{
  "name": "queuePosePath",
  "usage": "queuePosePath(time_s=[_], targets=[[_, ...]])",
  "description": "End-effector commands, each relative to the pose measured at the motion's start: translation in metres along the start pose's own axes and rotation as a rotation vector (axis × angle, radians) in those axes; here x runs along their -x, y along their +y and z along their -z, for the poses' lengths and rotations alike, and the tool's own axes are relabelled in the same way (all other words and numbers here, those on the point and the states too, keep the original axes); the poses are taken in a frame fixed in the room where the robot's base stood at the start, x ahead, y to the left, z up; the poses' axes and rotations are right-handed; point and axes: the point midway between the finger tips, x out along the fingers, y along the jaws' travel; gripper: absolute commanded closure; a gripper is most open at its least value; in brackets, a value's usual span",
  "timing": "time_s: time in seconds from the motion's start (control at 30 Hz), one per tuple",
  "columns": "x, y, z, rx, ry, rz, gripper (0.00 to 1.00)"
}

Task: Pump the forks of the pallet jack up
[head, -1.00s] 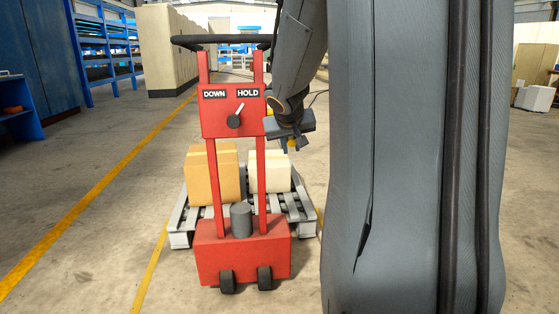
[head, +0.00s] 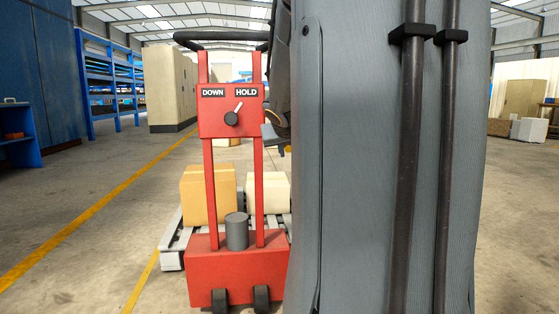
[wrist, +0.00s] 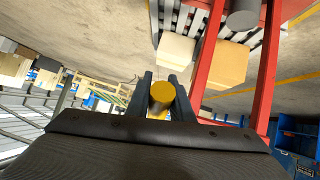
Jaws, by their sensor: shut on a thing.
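The red pallet jack (head: 238,262) stands upright left of my arm in the head view, with a black handlebar (head: 215,37) on top. Its panel reads DOWN and HOLD, and the dark knob (head: 231,118) points up and right, towards HOLD. A grey cylinder (head: 236,232) sits on its base. In the wrist view, my gripper (wrist: 161,80) is shut on a yellow round-ended piece (wrist: 161,95), beside the jack's red uprights (wrist: 207,58). What the piece joins to cannot be seen. The forks are hidden too.
Behind the jack, a grey pallet (head: 172,247) carries a tan carton (head: 207,195) and a paler carton (head: 275,192). Blue shelving (head: 108,80) and a pale cabinet (head: 170,88) stand farther back. The floor to the left, with yellow lines, is clear.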

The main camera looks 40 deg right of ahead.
Motion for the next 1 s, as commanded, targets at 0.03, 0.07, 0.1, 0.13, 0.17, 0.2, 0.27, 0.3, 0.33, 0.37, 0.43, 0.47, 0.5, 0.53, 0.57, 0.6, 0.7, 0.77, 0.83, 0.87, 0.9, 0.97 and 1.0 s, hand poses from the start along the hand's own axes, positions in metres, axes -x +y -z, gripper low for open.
queuePosePath(time_s=[0.03, 0.07, 0.1, 0.13, 0.17, 0.2, 0.27, 0.3, 0.33, 0.37, 0.43, 0.47, 0.5, 0.53, 0.57, 0.6, 0.7, 0.77, 0.83, 0.87, 0.9, 0.97, 1.0], targets=[[-0.0036, 0.0021, -0.0002, -0.004, 0.008, -0.004, 1.00], [-0.0044, 0.0034, -0.0002, -0.006, 0.011, -0.006, 1.00], [-0.0053, 0.0050, 0.0000, -0.008, 0.014, -0.008, 1.00], [-0.0059, 0.0059, 0.0001, -0.009, 0.015, -0.009, 1.00], [-0.0064, 0.0068, 0.0003, -0.010, 0.017, -0.011, 1.00], [-0.0069, 0.0077, 0.0004, -0.011, 0.019, -0.012, 1.00], [-0.0075, 0.0088, 0.0007, -0.013, 0.021, -0.013, 1.00], [-0.0078, 0.0093, 0.0008, -0.013, 0.022, -0.014, 1.00], [-0.0079, 0.0096, 0.0008, -0.014, 0.023, -0.014, 1.00], [-0.0080, 0.0099, 0.0009, -0.014, 0.023, -0.015, 1.00], [-0.0082, 0.0103, 0.0010, -0.014, 0.024, -0.015, 1.00], [-0.0082, 0.0104, 0.0010, -0.014, 0.024, -0.015, 1.00], [-0.0082, 0.0105, 0.0010, -0.014, 0.024, -0.015, 1.00], [-0.0082, 0.0105, 0.0010, -0.014, 0.024, -0.015, 1.00], [-0.0082, 0.0105, 0.0009, -0.014, 0.024, -0.015, 1.00], [-0.0083, 0.0105, 0.0009, -0.014, 0.024, -0.015, 1.00], [-0.0084, 0.0105, 0.0007, -0.014, 0.023, -0.015, 1.00], [-0.0085, 0.0104, 0.0006, -0.014, 0.023, -0.015, 0.77], [-0.0084, 0.0103, 0.0005, -0.014, 0.023, -0.015, 0.65], [-0.0083, 0.0101, 0.0004, -0.014, 0.023, -0.015, 0.61], [-0.0082, 0.0098, 0.0004, -0.013, 0.022, -0.015, 0.61], [-0.0079, 0.0092, 0.0003, -0.013, 0.022, -0.014, 0.61], [-0.0078, 0.0089, 0.0002, -0.013, 0.022, -0.014, 0.61]])
